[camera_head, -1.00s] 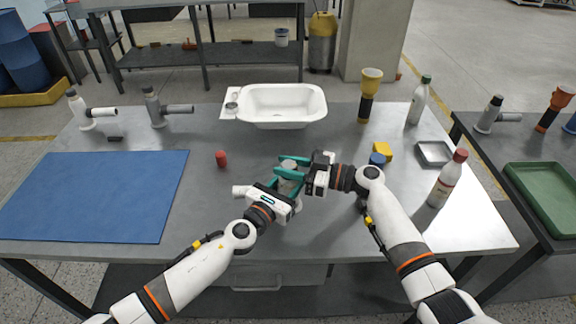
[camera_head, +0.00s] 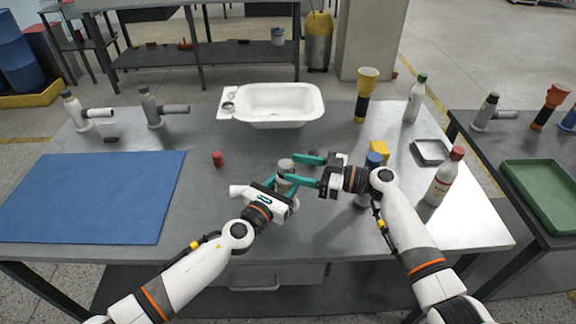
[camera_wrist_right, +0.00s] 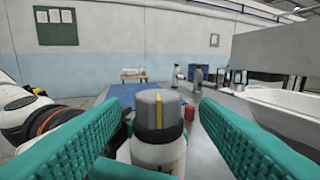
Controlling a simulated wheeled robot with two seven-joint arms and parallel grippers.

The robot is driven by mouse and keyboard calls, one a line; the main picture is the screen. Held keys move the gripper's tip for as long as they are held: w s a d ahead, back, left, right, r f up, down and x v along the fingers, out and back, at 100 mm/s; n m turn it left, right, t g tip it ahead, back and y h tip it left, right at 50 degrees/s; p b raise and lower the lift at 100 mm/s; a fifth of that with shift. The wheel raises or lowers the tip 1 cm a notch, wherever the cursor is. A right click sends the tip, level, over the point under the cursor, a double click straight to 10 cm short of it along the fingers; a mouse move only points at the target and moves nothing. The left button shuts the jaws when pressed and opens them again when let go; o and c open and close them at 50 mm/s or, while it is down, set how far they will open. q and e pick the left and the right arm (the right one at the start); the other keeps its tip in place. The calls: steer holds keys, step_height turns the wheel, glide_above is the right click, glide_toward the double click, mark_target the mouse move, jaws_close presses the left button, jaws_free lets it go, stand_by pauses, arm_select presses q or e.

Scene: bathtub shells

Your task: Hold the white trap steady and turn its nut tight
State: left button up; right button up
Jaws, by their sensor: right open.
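The white trap (camera_wrist_right: 158,150) stands upright with a grey nut (camera_wrist_right: 157,107) on top, marked by a yellow stripe. In the head view the nut (camera_head: 286,165) shows near the middle of the table, and the arms hide most of the trap's body. My left gripper (camera_head: 277,187) has its teal fingers closed around the trap below the nut. My right gripper (camera_head: 299,169) is open at the nut, its fingers spread wide. In the right wrist view the nut lies between the fingers, with a gap on both sides.
A white basin (camera_head: 272,104) stands at the back. A blue mat (camera_head: 95,195) covers the left. A small red cylinder (camera_head: 218,159) lies behind my left arm.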

steer(key=v, duration=0.4)
arm_select(q)
steer(key=o, duration=1.2)
steer(key=shift+c, duration=0.2)
